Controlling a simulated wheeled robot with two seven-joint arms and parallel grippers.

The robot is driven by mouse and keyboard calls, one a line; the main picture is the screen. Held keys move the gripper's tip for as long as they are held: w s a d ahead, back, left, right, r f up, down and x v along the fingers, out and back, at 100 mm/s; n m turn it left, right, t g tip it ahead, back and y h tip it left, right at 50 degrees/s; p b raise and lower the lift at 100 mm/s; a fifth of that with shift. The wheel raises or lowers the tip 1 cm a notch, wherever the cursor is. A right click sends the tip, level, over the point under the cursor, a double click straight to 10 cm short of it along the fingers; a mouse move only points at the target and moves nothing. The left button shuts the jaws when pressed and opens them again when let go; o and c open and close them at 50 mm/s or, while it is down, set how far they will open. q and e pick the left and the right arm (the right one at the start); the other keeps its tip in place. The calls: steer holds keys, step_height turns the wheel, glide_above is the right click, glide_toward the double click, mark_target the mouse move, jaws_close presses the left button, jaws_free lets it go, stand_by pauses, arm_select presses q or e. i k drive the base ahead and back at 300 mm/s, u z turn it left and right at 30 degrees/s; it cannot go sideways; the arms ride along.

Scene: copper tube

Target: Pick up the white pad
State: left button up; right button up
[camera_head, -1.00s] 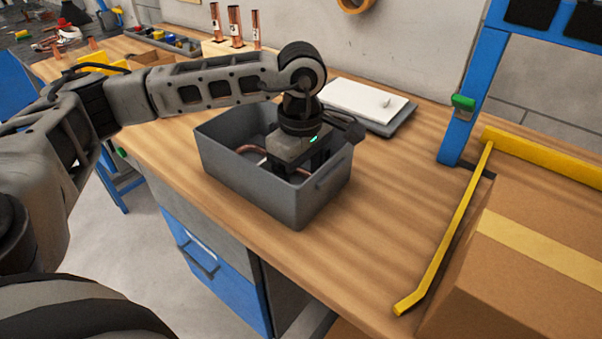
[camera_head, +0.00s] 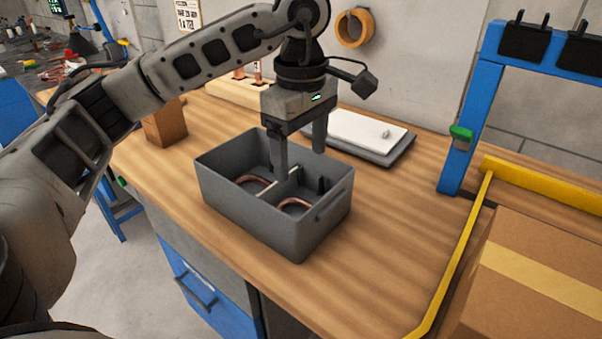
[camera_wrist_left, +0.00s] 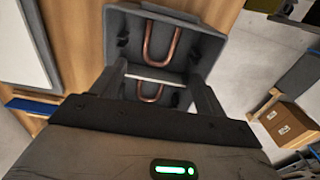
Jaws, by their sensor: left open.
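The white pad (camera_head: 362,129) lies flat on a dark grey base (camera_head: 398,152) at the back of the bench, behind the grey bin. A white panel with a dark edge (camera_wrist_left: 14,50), likely the same pad, shows at the left of the left wrist view. My left gripper (camera_head: 300,158) is open and empty, pointing down over the back of the bin, to the left of the pad. Its two fingers also show in the left wrist view (camera_wrist_left: 158,84). My right gripper is in neither view.
The grey bin (camera_head: 246,211) holds two bent copper tubes (camera_head: 293,205), one on each side of a pale divider. A cardboard box (camera_head: 520,290), yellow rail (camera_head: 455,262) and blue frame (camera_head: 462,150) stand at the right. Bench between bin and rail is clear.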

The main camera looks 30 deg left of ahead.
mark_target(375, 135)
steer(key=k, duration=1)
